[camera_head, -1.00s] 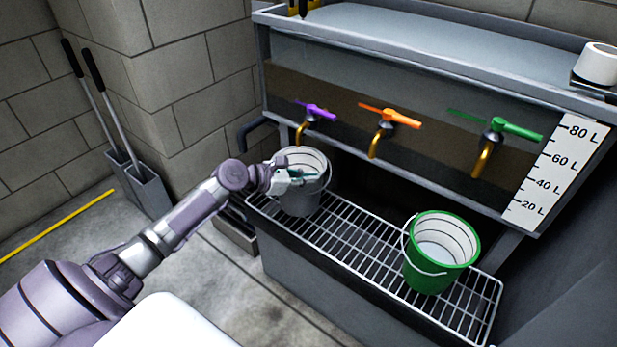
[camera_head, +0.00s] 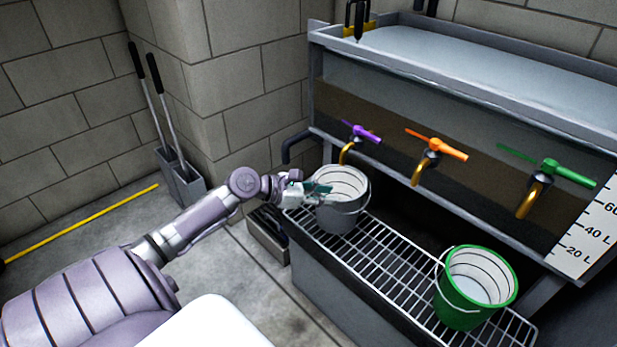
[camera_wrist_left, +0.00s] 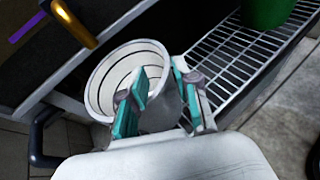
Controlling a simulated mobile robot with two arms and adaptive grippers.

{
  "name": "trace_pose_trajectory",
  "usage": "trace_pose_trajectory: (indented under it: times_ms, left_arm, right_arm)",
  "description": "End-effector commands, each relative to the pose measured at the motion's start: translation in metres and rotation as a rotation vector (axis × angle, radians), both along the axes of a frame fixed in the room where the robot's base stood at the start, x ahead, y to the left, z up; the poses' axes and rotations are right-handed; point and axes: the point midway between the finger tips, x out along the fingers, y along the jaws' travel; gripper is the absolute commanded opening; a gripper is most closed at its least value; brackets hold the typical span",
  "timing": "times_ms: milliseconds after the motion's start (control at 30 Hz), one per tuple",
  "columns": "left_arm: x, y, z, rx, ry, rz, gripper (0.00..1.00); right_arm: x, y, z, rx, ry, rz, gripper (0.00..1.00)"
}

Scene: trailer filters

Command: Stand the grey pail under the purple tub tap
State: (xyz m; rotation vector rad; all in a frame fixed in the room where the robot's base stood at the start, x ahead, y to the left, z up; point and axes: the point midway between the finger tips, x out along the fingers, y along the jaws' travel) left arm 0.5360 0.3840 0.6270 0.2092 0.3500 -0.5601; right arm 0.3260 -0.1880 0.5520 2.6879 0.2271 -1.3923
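The grey pail (camera_head: 341,218), white inside with dark rings, stands upright on the left end of the wire rack. The purple tub tap (camera_head: 364,133) is above it, its brass spout (camera_head: 346,152) near the pail's back rim. In the left wrist view the pail (camera_wrist_left: 165,116) is below and right of the spout (camera_wrist_left: 76,24). My left gripper (camera_head: 318,192) is at the pail's front-left rim. Its teal fingers (camera_wrist_left: 158,100) are spread, with the pail's near wall showing in the gap; contact is unclear. My right gripper is out of view.
A green pail (camera_head: 458,308) stands on the wire rack (camera_head: 400,270) to the right. An orange tap (camera_head: 436,147) and a green tap (camera_head: 547,170) stick out above the rack. Long-handled tools (camera_head: 160,105) stand in a grey holder at the left wall.

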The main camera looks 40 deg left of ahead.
Motion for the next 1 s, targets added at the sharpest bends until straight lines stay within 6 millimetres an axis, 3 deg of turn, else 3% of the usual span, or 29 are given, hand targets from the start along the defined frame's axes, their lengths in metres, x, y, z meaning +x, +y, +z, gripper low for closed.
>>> trace_pose_trajectory:
  times_ms: [200,367,467,567,700,800,900,1000]
  left_arm:
    - [-0.028,0.016,0.014,0.000,0.002,0.000,0.31]
    - [-0.038,0.022,0.018,-0.001,0.002,-0.001,0.31]
    - [-0.046,0.014,0.010,0.044,-0.002,-0.037,0.31]
    - [-0.066,-0.018,-0.019,0.213,-0.022,-0.177,0.31]
    - [-0.122,-0.090,-0.078,0.634,-0.123,-0.567,0.31]
    - [-0.166,-0.134,-0.107,0.956,-0.247,-0.898,0.31]
    - [-0.203,-0.164,-0.120,1.247,-0.379,-1.214,0.31]
    - [-0.231,-0.180,-0.119,1.491,-0.488,-1.495,0.31]
  right_arm:
    - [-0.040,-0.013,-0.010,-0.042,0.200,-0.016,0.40]
    - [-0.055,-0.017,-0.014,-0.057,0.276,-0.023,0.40]
    - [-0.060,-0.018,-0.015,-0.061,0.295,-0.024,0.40]
    - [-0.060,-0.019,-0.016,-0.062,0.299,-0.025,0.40]
    - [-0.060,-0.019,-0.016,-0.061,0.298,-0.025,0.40]
    - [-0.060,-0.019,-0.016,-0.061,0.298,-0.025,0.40]
    - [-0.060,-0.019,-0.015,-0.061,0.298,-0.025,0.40]
    - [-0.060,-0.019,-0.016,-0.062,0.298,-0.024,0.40]
